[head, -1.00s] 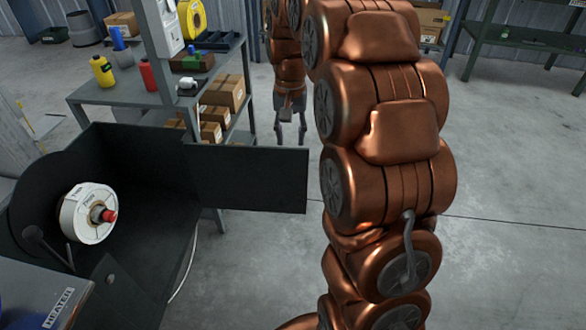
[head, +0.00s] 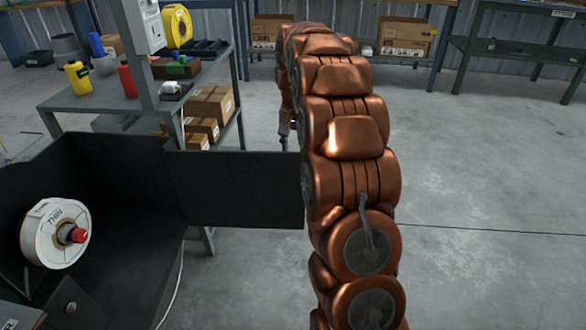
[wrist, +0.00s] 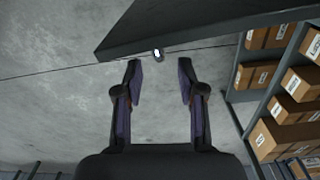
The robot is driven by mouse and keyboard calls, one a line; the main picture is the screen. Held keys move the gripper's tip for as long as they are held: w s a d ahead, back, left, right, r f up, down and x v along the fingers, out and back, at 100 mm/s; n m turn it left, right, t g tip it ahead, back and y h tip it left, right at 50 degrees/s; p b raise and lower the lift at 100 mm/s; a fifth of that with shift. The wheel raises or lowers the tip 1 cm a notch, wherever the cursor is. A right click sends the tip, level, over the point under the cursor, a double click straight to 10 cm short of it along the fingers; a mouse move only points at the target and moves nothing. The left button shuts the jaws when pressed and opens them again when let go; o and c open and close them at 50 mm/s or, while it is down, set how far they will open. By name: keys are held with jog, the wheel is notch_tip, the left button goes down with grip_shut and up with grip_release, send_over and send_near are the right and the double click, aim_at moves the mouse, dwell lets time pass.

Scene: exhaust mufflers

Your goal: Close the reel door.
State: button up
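The reel door (head: 238,190) is a flat dark panel. It stands open, reaching right from the dark reel housing (head: 95,190) in the head view. Inside the housing sits a white reel (head: 52,233) with a red-tipped hub. My copper arm crosses the head view just right of the door and hides its far edge. My gripper (head: 286,135) is mostly hidden there, on the far side of the door. In the wrist view my gripper (wrist: 160,82) is open and empty, its two fingers apart. The door (wrist: 200,28) crosses beyond the fingertips, seemingly apart from them.
A grey shelf unit (head: 105,103) with bottles and cardboard boxes stands behind the door. Its boxes (wrist: 290,108) line the right of the wrist view. A white cable hangs by the housing. The floor (head: 480,190) to the right is clear.

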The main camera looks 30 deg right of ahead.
notch_tip(320, 180, down, 7)
jog(key=shift+r+b, duration=0.15)
jog(key=shift+b, duration=0.8)
grip_shut()
